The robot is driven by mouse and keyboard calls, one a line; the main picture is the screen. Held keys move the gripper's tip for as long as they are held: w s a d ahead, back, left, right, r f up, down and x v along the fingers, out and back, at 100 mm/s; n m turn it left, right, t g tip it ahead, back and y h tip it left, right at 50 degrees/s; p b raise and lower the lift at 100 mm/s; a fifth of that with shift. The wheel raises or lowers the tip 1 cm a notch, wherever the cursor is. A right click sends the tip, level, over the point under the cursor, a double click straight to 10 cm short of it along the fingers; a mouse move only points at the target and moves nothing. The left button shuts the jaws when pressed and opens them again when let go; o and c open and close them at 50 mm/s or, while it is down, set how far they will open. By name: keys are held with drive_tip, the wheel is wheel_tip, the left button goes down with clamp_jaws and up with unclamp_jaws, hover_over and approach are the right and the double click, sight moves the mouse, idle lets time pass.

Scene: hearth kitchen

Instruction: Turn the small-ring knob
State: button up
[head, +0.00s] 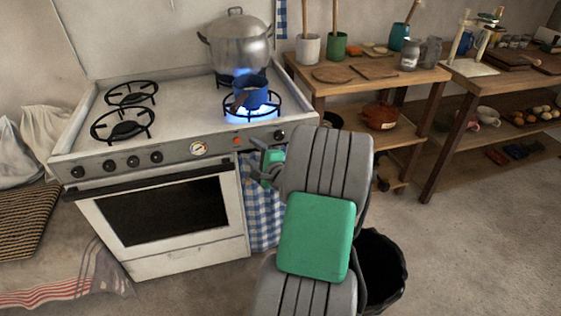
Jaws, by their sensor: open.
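The white stove (185,75) stands at the left with a grey front panel. Several black knobs sit along the panel: a left group, including one knob (156,157), and a single knob (279,135) at the right end. No label shows which one is the small-ring knob. A blue flame burns under the blue pot (252,92) on the front right ring (270,110). My gripper (262,158) is open in front of the panel's right part, just below and left of the right-end knob. My arm hides part of the gripper.
A large steel pot (238,45) stands on the back right ring over a blue flame. A checked towel (262,215) hangs beside the oven door (165,208). A dark bin (383,270) stands right of my arm. Open floor lies at the right.

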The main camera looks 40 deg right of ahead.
sight(280, 138)
drive_tip(key=s+d+f+m+h, duration=0.2)
drive_tip(key=s+d+m+h, duration=0.4)
drive_tip(key=d, duration=0.3)
drive_tip(key=shift+m+y, duration=0.4)
drive_tip(key=shift+y, duration=0.1)
drive_tip(key=x, duration=0.7)
drive_tip(key=shift+w+d, duration=0.15)
drive_tip(key=shift+w, duration=0.15)
drive_tip(key=shift+c, duration=0.4)
clamp_jaws()
